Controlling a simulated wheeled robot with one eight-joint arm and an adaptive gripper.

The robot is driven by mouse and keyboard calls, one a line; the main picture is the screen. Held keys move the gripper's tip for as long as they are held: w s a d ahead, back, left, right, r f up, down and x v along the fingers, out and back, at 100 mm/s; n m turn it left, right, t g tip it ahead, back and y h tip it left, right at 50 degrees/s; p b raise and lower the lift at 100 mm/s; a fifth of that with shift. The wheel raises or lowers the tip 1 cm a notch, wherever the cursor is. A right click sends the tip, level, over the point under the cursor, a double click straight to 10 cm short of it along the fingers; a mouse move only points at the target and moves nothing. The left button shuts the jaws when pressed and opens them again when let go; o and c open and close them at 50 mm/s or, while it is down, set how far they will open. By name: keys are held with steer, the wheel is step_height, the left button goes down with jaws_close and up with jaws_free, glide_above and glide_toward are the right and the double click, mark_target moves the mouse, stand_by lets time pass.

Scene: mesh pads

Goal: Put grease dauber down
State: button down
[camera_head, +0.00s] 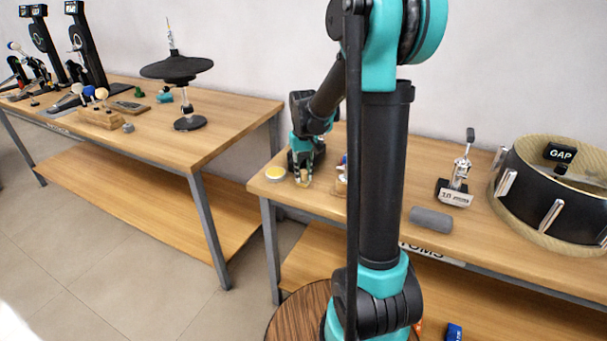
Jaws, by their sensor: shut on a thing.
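My gripper (303,167) is at the left end of the right-hand workbench (400,205), pointing down close above the bench top. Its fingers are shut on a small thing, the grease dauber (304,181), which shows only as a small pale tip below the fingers. I cannot tell whether that tip touches the bench. A small round tin with a yellow top (275,173) stands just left of the gripper, apart from it. My arm hides part of the bench to the right of the gripper.
A small wooden holder (341,186) stands just right of the gripper, partly hidden. A grey cylinder (431,219), a toggle clamp (457,180) and a drum (550,195) are farther right. The left workbench (180,140) carries a cymbal stand (185,90); a gap separates the benches.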

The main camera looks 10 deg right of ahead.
mark_target(304, 172)
steer(key=shift+f, duration=0.15)
steer(key=c, duration=1.3)
jaws_free()
step_height(304, 172, up, 12)
steer(key=s+d+f+t, duration=0.1)
steer(key=s+f, duration=0.4)
steer(key=s, duration=0.2)
steer(key=s+d+f+m+t, duration=0.1)
steer(key=s+f, duration=0.4)
steer(key=s, duration=0.2)
steer(key=s+d+f+t, duration=0.2)
steer(key=s+f, duration=0.3)
steer(key=s, duration=0.3)
steer(key=shift+s+f+m, duration=0.1)
steer(key=shift+f+m, duration=0.25)
steer(key=shift+m, duration=0.05)
